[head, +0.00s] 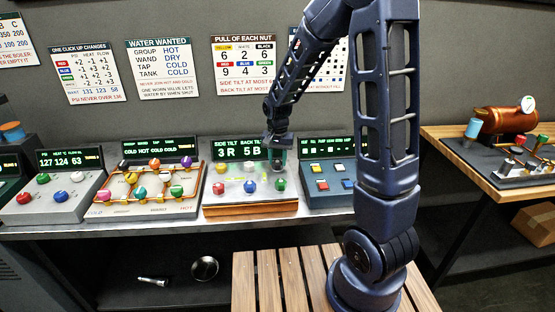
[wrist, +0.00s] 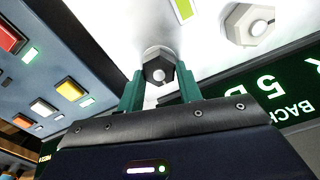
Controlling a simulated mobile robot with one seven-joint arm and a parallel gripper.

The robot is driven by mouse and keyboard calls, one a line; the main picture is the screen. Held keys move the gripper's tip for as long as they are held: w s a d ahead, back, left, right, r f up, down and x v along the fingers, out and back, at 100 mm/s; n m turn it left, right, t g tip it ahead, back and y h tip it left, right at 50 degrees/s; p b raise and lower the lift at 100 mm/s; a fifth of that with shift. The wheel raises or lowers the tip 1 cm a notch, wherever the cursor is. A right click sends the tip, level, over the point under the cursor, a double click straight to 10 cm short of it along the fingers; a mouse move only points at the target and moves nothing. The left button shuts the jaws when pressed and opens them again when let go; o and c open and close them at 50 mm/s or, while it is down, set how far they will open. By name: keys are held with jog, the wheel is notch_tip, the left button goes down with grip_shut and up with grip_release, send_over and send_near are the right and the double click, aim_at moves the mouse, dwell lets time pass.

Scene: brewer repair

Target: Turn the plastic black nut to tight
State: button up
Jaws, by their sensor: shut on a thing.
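The black nut (wrist: 158,71) is a dark hexagonal nut with a pale round stud end in its middle. In the wrist view it sits on the white panel top, between the two green fingers of my gripper (wrist: 159,82), which are shut on it. In the head view my gripper (head: 277,158) points down at the back right of the tilt panel (head: 235,192) and hides the black nut. The panel's display (head: 238,149) reads side tilt 3R and back tilt 5B.
A white nut (wrist: 250,24) is beside the black one. Red (head: 219,187), blue (head: 250,186) and green (head: 280,184) nuts stand along the panel's front, with a yellow nut (head: 220,167) at back left. A blue button panel (head: 328,195) stands close on the right.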

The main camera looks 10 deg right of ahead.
aim_at(278, 161)
jog(key=o, duration=1)
notch_tip(278, 161, up, 11)
jog(key=shift+d, duration=0.1)
dwell(0.3)
jog(key=s+d+r+n+t, duration=0.1)
jog(key=s+d+r+t, duration=0.1)
jog(key=s+d+r, duration=0.3)
jog(key=s+d+r+n+t, duration=0.2)
jog(key=s+d+r, duration=0.4)
jog(key=s+d, duration=0.7)
jog(key=s, duration=0.2)
jog(key=shift+s+d+t, duration=0.3)
jog(key=shift+s+d, duration=0.05)
jog(key=shift+s, duration=0.05)
